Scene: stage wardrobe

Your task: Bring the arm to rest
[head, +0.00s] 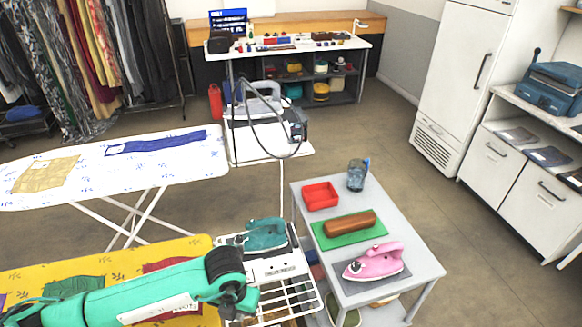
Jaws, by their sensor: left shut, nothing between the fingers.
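My left arm comes in from the lower left, green with a dark joint. Its left gripper (240,302) points down past that joint and is mostly hidden by it; it is shut and holds nothing. It hangs over the near edge of the yellow ironing board (190,247), beside the white wire rack (283,290) at that board's end. A teal iron (264,234) sits on the rack's plate, just beyond the gripper. My right gripper does not show.
A grey trolley (420,262) at right carries a red tray (320,195), a blue jug (357,175), a brown roll (350,224) on a green mat, and a pink iron (373,261). A white ironing board (120,162) stands behind. Open floor lies right of the trolley.

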